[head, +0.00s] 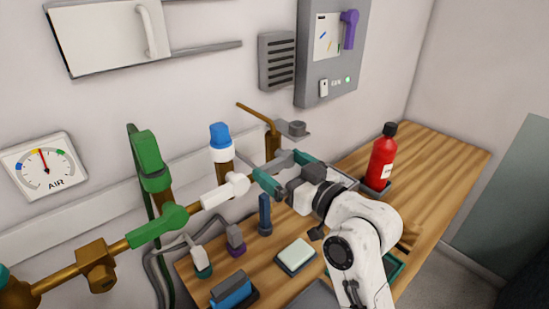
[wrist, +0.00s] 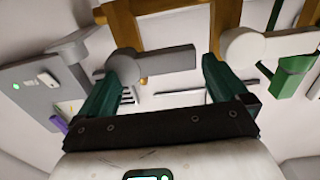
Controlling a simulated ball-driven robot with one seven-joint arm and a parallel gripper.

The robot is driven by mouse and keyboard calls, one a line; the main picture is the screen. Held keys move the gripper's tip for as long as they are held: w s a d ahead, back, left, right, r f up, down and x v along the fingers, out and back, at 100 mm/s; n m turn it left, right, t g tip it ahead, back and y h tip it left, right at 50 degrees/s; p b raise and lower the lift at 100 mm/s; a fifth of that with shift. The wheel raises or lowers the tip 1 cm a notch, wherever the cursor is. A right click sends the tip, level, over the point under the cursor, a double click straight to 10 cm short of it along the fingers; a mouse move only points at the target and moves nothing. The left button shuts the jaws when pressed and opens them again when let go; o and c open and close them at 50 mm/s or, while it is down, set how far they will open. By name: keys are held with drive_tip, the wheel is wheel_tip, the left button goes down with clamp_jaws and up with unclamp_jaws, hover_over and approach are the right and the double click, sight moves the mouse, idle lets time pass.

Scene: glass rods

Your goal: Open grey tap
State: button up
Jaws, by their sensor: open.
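The grey tap (head: 283,158) sits on the brown pipework along the wall, right of the white tap (head: 226,190), and is partly hidden by my gripper. My gripper (head: 286,170) is open, with its teal fingers at the tap. In the wrist view my gripper (wrist: 166,68) has one fingertip in front of the round hub of the grey tap (wrist: 165,62). The tap's grey lever reaches across the gap between the fingers. The other fingertip overlaps the white tap's area. I cannot tell whether either finger touches.
A green tap (head: 157,226) is further left on the pipe. A red bottle (head: 382,158) stands right of my arm. Below lie a white block (head: 296,254) and a blue block (head: 231,289) on the wooden bench (head: 440,165).

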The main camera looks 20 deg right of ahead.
drive_tip(key=shift+x, duration=1.4)
